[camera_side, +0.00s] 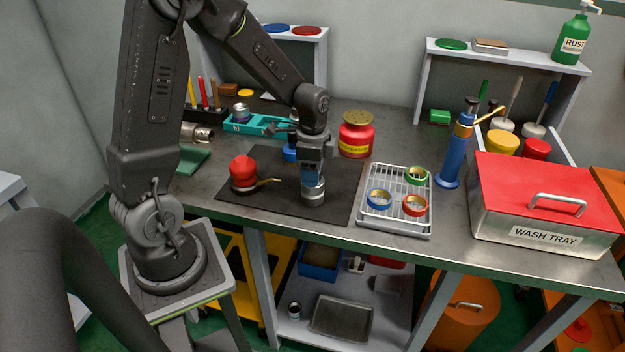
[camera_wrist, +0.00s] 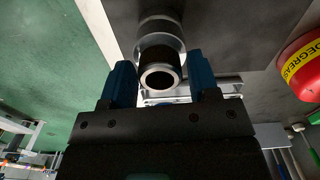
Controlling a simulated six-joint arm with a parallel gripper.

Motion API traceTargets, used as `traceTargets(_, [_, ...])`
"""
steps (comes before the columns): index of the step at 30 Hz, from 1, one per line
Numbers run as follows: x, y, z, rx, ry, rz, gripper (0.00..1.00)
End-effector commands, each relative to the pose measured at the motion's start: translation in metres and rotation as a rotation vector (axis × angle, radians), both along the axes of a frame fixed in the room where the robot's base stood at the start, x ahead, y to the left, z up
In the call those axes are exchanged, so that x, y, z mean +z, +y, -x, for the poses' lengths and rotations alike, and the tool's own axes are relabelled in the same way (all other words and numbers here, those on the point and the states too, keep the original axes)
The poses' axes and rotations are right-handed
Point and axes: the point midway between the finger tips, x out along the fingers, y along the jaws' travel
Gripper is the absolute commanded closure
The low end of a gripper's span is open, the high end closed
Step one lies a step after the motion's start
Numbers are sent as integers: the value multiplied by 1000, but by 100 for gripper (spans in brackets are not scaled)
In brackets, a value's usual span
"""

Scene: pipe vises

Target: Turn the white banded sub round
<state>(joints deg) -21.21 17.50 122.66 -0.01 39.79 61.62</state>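The white banded sub (camera_side: 313,190), a short metal cylinder with a pale band, is upright at the front of the dark mat (camera_side: 345,178). In the wrist view the sub (camera_wrist: 160,55) shows its open, hollow end towards me. My gripper (camera_side: 312,172) points down over it. In the wrist view the blue fingers of my gripper (camera_wrist: 162,82) stand on either side of the sub, very close to it. I cannot tell whether they press on it. The sub's lower end seems to be at the mat; contact is unclear.
A red oil can (camera_side: 243,172) stands left on the mat. A red degreaser can (camera_side: 356,134) is behind right. A wire rack tray (camera_side: 395,228) holds several coloured rings. A teal vise (camera_side: 258,125) is behind; a blue pump (camera_side: 455,155) and red-lidded wash tray (camera_side: 545,200) are right.

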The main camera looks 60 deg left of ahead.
Motion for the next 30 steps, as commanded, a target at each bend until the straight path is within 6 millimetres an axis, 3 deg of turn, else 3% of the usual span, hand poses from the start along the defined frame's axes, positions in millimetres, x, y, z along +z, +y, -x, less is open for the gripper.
traceTargets(5, [0, 0, 0, 0, 1, 1, 28])
traceTargets(17, [1, 0, 0, 0, 1, 0, 28])
traceTargets(30, [26, 0, 0, 0, -1, -1, 28])
